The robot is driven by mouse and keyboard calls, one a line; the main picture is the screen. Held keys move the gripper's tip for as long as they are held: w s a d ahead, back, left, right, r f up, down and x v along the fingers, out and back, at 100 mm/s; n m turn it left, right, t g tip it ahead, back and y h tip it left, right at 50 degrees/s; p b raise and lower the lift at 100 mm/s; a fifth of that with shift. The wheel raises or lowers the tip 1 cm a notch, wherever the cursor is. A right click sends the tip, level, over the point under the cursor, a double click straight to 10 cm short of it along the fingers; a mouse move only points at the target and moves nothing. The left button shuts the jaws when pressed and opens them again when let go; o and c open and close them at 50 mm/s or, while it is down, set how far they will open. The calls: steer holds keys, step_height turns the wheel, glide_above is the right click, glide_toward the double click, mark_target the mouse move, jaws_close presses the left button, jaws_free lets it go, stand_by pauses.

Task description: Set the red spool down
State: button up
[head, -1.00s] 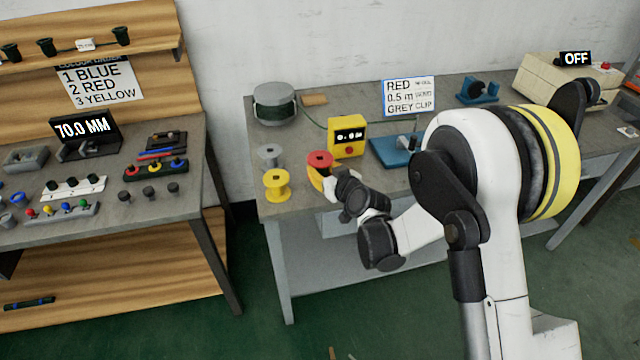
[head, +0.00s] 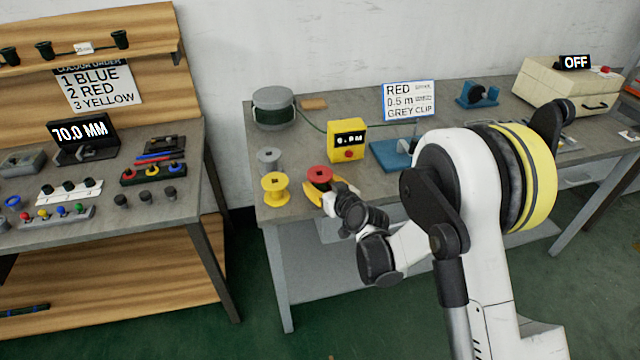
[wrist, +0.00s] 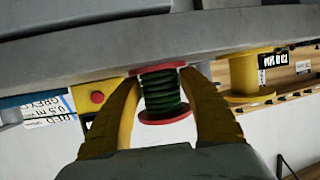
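The red spool (head: 319,175) is at the front left of the right-hand bench (head: 376,185), beside the yellow spool. My gripper (head: 318,190) reaches it from the front. In the wrist view, which is upside down, the red spool (wrist: 162,95) has red flanges and a dark green wound middle. It stands upright between my two yellow fingers (wrist: 162,92), which close on its sides. Its lower flange is close to the bench surface; I cannot tell whether it touches.
A yellow spool (head: 275,189) and a grey spool (head: 269,160) stand just left. A yellow meter box (head: 347,140) is behind, with a blue stand (head: 392,154) to its right. A large green-wound reel (head: 273,108) is at the back. The bench's front edge is close.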

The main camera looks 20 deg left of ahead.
steer(key=shift+r, duration=0.1)
steer(key=shift+s+d+r, duration=0.15)
steer(key=shift+r, duration=0.05)
steer(key=v, duration=1.1)
steer(key=shift+s+d, duration=0.15)
steer(key=shift+s, duration=0.1)
